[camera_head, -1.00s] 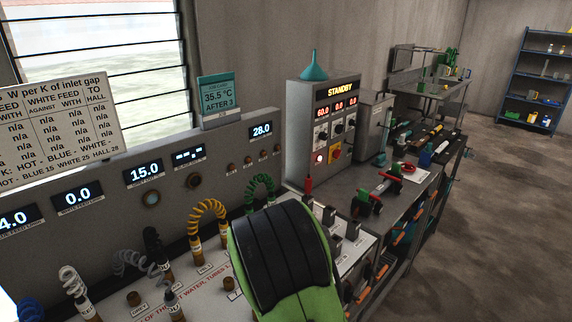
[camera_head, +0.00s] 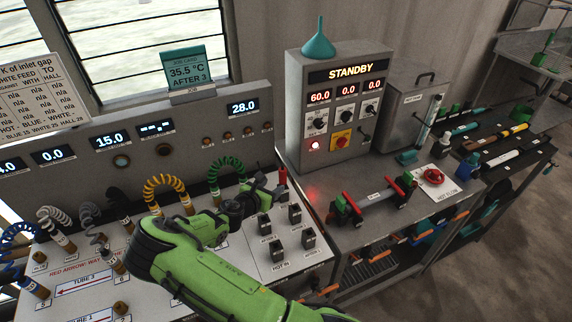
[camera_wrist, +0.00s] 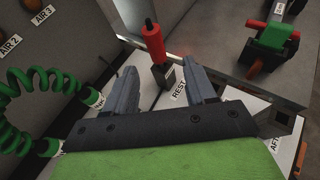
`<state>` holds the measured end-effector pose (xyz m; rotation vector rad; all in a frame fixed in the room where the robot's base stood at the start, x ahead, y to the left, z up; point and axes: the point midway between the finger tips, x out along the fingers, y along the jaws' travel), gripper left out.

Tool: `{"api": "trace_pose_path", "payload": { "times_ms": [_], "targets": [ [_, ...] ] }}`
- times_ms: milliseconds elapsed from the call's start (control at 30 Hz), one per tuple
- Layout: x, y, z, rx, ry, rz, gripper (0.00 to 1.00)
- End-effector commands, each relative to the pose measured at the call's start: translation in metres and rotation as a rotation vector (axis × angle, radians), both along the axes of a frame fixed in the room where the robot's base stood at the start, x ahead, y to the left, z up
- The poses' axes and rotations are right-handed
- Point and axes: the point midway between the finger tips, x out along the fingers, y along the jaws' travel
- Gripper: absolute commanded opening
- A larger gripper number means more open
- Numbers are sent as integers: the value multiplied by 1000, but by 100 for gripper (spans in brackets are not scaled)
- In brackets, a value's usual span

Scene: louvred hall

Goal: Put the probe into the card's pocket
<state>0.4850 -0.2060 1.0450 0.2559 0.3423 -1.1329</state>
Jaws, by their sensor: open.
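The red probe (camera_head: 282,178) stands upright in a dark holder labelled REST. It also shows in the wrist view (camera_wrist: 153,42), just beyond my fingertips. My gripper (camera_wrist: 160,72) is open, with one finger on each side of the holder in that view; nothing is held. In the head view my gripper (camera_head: 270,190) is just left of the probe's lower part. The teal card (camera_head: 187,68) reads 35.5 °C, AFTER 3. Several black pockets (camera_head: 295,212) stand on the white panel, labelled HOT IN and AFTER; their numbers are too small to read surely.
Coiled green (camera_head: 227,172) and yellow (camera_head: 167,190) hoses rise left of my gripper. The grey STANDBY box (camera_head: 340,115) with a teal funnel (camera_head: 318,42) stands behind right. A red-handled clamp rig (camera_head: 375,198) lies on the bench to the right.

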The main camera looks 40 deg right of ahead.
Motion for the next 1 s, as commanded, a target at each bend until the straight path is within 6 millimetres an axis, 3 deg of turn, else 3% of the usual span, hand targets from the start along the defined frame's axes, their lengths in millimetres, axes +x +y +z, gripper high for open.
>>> {"api": "trace_pose_path", "payload": {
  "times_ms": [233, 733, 1000],
  "targets": [
    [7, -8, -5, -24, 15, 21, 55],
    [36, -73, -35, -22, 14, 19, 55],
    [42, -83, -38, -21, 16, 20, 55]
  ]
}}
